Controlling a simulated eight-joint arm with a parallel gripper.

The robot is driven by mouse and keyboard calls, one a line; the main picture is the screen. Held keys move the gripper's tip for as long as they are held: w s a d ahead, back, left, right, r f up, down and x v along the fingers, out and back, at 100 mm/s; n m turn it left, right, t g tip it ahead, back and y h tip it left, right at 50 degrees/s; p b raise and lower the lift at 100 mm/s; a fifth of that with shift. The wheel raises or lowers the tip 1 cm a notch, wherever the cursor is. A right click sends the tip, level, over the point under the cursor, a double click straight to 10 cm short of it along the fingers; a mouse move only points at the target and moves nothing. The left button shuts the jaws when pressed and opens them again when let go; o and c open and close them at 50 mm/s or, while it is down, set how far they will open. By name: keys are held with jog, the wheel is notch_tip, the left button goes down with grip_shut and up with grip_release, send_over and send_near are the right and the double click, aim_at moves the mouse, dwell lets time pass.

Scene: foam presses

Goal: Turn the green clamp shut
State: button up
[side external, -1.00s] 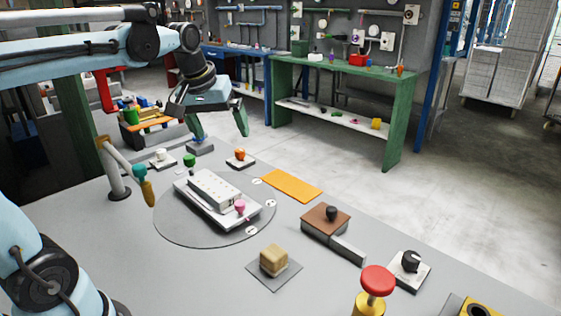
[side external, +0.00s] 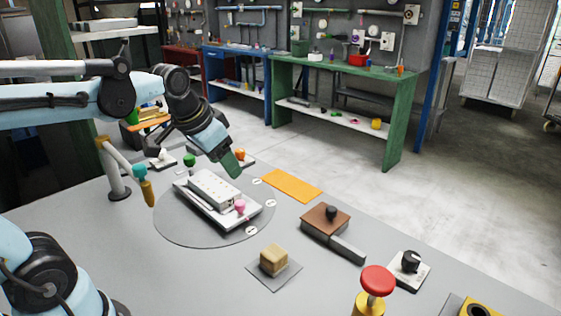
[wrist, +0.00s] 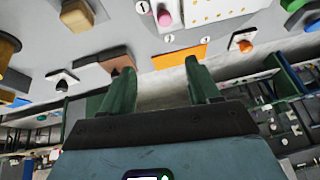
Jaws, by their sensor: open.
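The green clamp shows as a green knob (side external: 189,160) at the far left end of the white fixture, on the round grey plate. A green piece (wrist: 292,5) at the top right of the wrist view looks like the same knob, cut by the edge. My gripper (side external: 232,165) is tilted above the far side of the round plate, to the right of the green knob and apart from it. In the wrist view its two green fingers (wrist: 160,76) are spread with nothing between them.
The white fixture (side external: 214,190) carries a pink knob (side external: 240,206). An orange knob (side external: 240,153) stands close behind my gripper. An orange mat (side external: 291,186) lies to the right. A brown block (side external: 325,218), a wooden cube (side external: 273,260) and a red button (side external: 377,280) stand nearer.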

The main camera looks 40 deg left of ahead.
jog(key=w+a+r+g, duration=0.2)
jog(key=w+a, duration=0.1)
jog(key=a, duration=0.3)
jog(key=w+a+r+g, duration=0.1)
jog(key=w+a+r, duration=0.15)
jog(key=a, duration=0.45)
jog(key=m+g, duration=0.2)
send_over(189, 156)
notch_tip(189, 156, down, 4)
jog(key=r, duration=0.1)
jog(key=shift+h, duration=0.4)
notch_tip(189, 156, down, 12)
jog(key=shift+f, duration=0.1)
jog(key=c, duration=1)
